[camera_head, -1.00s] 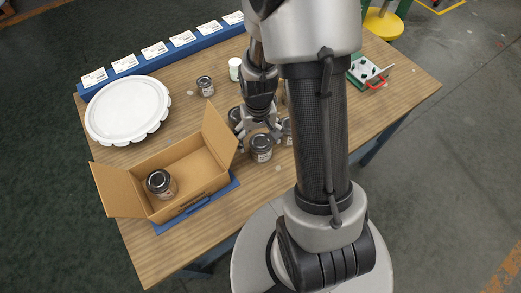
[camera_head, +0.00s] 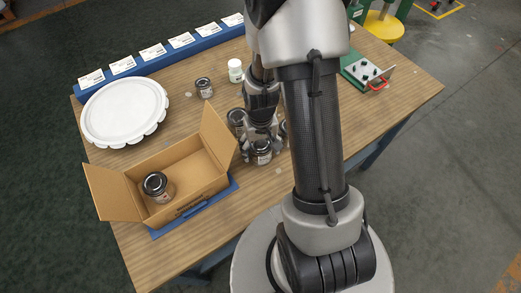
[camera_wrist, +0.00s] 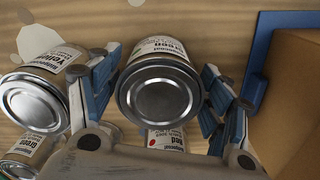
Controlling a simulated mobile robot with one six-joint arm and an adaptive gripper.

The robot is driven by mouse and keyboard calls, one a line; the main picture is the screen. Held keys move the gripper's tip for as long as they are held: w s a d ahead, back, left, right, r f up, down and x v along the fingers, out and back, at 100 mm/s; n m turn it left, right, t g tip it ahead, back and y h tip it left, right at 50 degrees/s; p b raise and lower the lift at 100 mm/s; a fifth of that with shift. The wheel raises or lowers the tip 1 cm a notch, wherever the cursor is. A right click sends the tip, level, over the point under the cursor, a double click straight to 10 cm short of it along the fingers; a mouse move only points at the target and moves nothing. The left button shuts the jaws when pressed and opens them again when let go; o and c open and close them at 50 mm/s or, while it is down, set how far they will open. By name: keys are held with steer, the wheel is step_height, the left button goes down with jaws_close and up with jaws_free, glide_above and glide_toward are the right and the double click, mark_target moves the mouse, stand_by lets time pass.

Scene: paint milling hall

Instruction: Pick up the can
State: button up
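A metal can with a label reading "Green" (camera_wrist: 160,88) stands between the two fingers of my gripper (camera_wrist: 160,90) in the wrist view. The fingers are spread on either side of it, with narrow gaps showing. In the head view my gripper (camera_head: 262,138) is low over this can (camera_head: 262,153), right of the cardboard box. Other cans are close by: a "Yellow" one (camera_wrist: 36,95) left of the left finger, another "Green" one (camera_wrist: 25,155) at lower left, and a partly hidden "Red" one (camera_wrist: 165,138).
An open cardboard box (camera_head: 178,205) on a blue tray holds one can (camera_head: 157,186). A single can (camera_head: 205,87), a white bottle (camera_head: 236,70), a white round lid (camera_head: 125,112) and a green fixture (camera_head: 360,72) also stand on the wooden table (camera_head: 400,95).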

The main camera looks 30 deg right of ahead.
steer(key=c, duration=1)
